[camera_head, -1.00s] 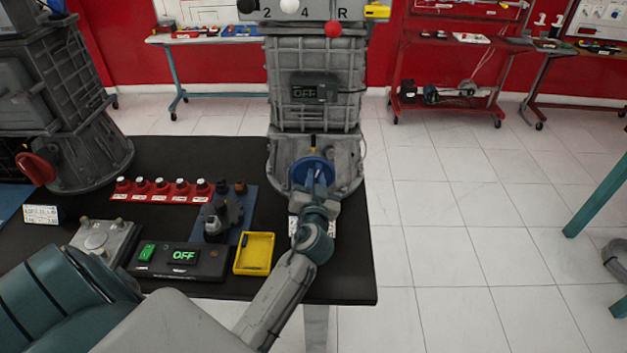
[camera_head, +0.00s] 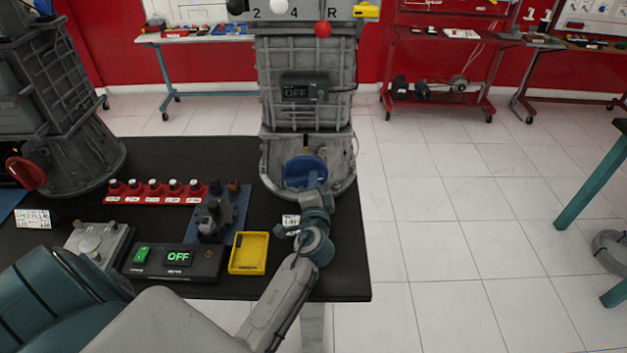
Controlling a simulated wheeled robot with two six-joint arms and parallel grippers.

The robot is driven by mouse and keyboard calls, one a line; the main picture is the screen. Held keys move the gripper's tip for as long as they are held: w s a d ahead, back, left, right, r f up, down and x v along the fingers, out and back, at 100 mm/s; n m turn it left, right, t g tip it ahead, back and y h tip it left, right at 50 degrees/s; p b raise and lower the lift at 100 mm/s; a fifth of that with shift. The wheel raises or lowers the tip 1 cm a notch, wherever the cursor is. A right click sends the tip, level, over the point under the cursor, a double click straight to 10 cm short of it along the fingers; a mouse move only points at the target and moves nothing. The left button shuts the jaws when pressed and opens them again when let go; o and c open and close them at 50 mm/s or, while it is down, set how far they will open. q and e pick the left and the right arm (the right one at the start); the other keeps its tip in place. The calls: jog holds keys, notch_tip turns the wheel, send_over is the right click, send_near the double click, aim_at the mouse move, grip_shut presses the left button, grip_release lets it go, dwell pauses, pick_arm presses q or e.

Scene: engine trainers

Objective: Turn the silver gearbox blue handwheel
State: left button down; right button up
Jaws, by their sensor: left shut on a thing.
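The silver gearbox (camera_head: 305,100) stands upright at the back right of the black table. Its blue handwheel (camera_head: 301,169) is on the lower front of the housing. My left arm reaches up from the bottom of the picture, and my left gripper (camera_head: 314,184) is at the lower right of the handwheel, shut on it. The fingertips are small and partly hidden by my own wrist. The display on the gearbox reads OFF. My right gripper is not in view.
A second grey gearbox with a red handwheel (camera_head: 27,173) stands at the left. Open floor lies to the right.

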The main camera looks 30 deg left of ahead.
pick_arm(q)
jog(key=shift+f+m+p, duration=0.2)
jog(key=shift+m, duration=0.75)
jog(key=shift+f+m+p, duration=0.25)
jog(key=shift+m, duration=0.75)
jog(key=shift+f+m+p, duration=0.2)
jog(key=shift+m, duration=0.75)
jog(key=c, duration=1.4)
grip_release()
jog(key=shift+o, duration=0.2)
